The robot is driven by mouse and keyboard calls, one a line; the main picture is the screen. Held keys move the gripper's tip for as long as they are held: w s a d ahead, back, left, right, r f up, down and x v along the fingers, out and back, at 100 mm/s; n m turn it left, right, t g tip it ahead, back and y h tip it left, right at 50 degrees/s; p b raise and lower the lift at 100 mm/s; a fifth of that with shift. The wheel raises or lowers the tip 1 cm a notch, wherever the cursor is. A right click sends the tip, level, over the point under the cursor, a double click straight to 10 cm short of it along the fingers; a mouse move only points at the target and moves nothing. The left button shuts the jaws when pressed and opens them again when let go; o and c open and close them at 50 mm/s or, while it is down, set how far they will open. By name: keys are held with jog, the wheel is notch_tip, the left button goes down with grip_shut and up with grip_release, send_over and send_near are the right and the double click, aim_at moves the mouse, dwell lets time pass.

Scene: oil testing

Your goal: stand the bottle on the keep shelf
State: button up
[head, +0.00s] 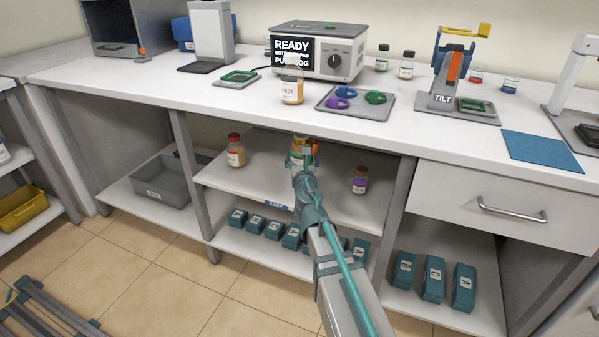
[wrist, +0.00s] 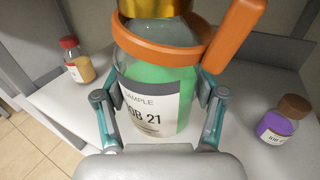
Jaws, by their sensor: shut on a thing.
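My gripper (head: 303,170) reaches into the bay under the counter, above the keep shelf (head: 235,185), which has a blue label on its front edge. It is shut on a bottle (wrist: 160,78) with green contents, a gold cap and a white label reading "SAMPLE" and "JOB 21". An orange collar (wrist: 235,35) with a side handle rings the bottle's neck. The bottle (head: 295,157) looks about upright between the fingers (wrist: 158,115). Its base is hidden in the head view, and I cannot tell whether it touches the shelf.
On the shelf, a red-capped amber bottle (head: 235,152) stands left and a brown-capped purple bottle (head: 360,181) right, with bare shelf between. The counter edge (head: 270,118) overhangs above. Several teal boxes (head: 272,230) stand below.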

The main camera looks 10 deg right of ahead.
jog(key=w+f+b, duration=0.2)
jog(key=w, duration=0.1)
jog(key=w+f+b, duration=0.2)
jog(key=w+f, duration=0.1)
jog(key=w, duration=0.1)
jog(key=w+f+b, duration=0.2)
jog(key=w, duration=0.1)
jog(key=shift+w+d+f, duration=0.15)
jog(key=shift+d+f, duration=0.15)
jog(key=shift+f, duration=0.1)
jog(key=shift+w+f+b, duration=0.15)
jog(key=shift+f+b, duration=0.05)
jog(key=shift+b, duration=0.2)
jog(key=shift+w+f+b, duration=0.2)
jog(key=shift+f+b, duration=1.2)
jog(key=shift+f, duration=0.3)
jog(key=shift+f, duration=0.2)
jog(key=o, duration=1.6)
jog(key=shift+c, duration=0.2)
jog(key=shift+r, duration=0.15)
